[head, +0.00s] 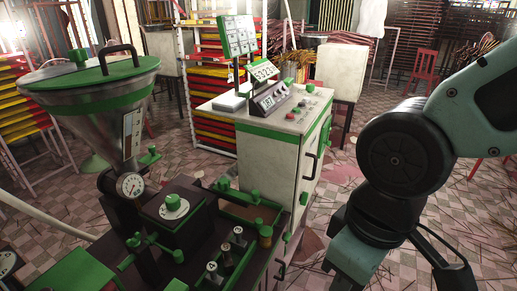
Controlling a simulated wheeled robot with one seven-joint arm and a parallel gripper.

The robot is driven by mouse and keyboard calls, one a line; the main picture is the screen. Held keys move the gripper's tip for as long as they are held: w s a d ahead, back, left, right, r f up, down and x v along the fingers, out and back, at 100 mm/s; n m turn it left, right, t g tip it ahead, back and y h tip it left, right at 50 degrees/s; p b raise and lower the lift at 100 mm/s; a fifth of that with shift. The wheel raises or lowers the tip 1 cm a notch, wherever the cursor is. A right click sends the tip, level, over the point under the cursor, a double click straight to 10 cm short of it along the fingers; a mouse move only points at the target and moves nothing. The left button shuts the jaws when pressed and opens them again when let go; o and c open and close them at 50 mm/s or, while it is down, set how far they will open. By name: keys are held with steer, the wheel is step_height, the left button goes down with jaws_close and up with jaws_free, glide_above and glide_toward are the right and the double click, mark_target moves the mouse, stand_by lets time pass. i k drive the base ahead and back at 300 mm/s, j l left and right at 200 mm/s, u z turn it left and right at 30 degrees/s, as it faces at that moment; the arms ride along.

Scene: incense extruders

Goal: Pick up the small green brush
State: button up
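I cannot pick out the small green brush with certainty; several small green parts on the dark machine top look alike at this size. A green-rimmed tray (240,213) there has a green knob-like piece (256,197) at its far side. A brass-coloured cylinder with a green top (266,237) stands at its right end. Dark numbered pieces with green parts (225,262) stand in front of the tray. My arm comes in from the right and bends down past the bottom edge, right of the machine. My gripper's fingertips are not visible.
A steel hopper with a green lid (95,90) and a gauge (130,186) rises at the left. A white cabinet with a green band (275,140) carries a scale and displays behind the tray. The tiled floor (400,215) right of the cabinet has scattered sticks. A red chair (421,72) stands farther back.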

mark_target(289, 82)
steer(key=i+l+u, duration=0.1)
steer(key=u, duration=0.3)
steer(key=i+l+u, duration=0.1)
steer(key=l+u, duration=0.15)
steer(key=u, duration=0.15)
steer(key=i+l+u, duration=0.15)
steer(key=l, duration=0.25)
steer(key=i+l+u, duration=0.1)
steer(key=l, duration=0.35)
steer(key=i+l+u, duration=0.15)
steer(key=l, duration=0.3)
steer(key=l+u, duration=0.15)
steer(key=l, duration=0.3)
